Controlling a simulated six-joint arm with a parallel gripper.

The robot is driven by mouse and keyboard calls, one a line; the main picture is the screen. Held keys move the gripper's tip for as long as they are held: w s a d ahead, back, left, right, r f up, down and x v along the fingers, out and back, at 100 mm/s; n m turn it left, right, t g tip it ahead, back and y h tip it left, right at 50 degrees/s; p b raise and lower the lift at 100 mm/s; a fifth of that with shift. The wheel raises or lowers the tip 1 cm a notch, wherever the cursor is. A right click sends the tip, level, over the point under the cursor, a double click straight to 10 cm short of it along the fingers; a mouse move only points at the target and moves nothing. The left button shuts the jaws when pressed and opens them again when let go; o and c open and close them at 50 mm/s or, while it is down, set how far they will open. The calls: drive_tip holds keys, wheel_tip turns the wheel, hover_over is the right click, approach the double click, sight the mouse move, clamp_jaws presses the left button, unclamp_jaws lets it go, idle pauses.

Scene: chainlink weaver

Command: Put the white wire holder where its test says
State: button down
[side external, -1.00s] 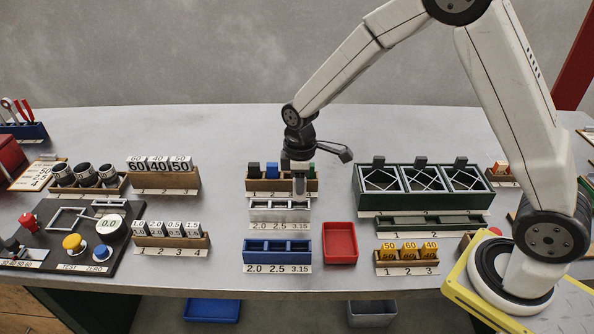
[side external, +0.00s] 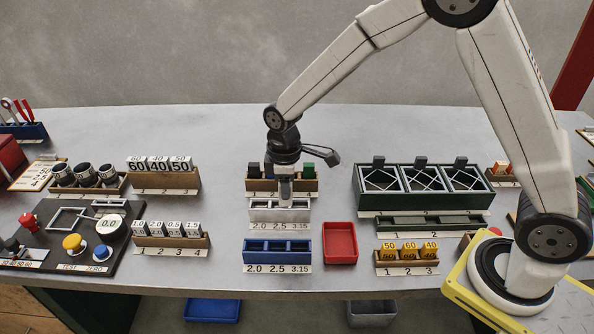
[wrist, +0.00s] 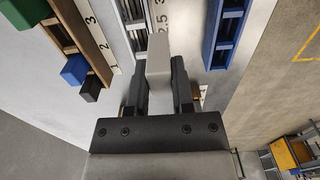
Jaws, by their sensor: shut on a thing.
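My gripper (side external: 285,200) is shut on the white wire holder (wrist: 158,58), which shows as a pale block between the two fingers in the wrist view. In the side view the fingers hide most of it. The gripper points down at the white rack (side external: 257,214), labelled 2.0, 2.5 and 3.15, around its middle. I cannot tell whether the holder is above the rack or inside a slot. Behind it, the wooden rack (side external: 262,188) holds a black holder (wrist: 90,88), a blue holder (wrist: 74,70) and a green holder (wrist: 24,12).
A blue rack (side external: 277,257) with the same labels stands in front, with a red tray (side external: 340,243) to its right. The dark test panel (side external: 50,245) lies at the left. A green three-bay fixture (side external: 425,206) stands to the right.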

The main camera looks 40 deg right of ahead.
drive_tip(key=s+a+r, duration=0.1)
drive_tip(key=a+r, duration=0.1)
drive_tip(key=a, duration=0.9)
drive_tip(key=shift+s+r, duration=0.4)
drive_tip(key=shift+f, duration=0.15)
drive_tip(key=shift+f, duration=4)
drive_tip(key=shift+c, duration=2)
unclamp_jaws()
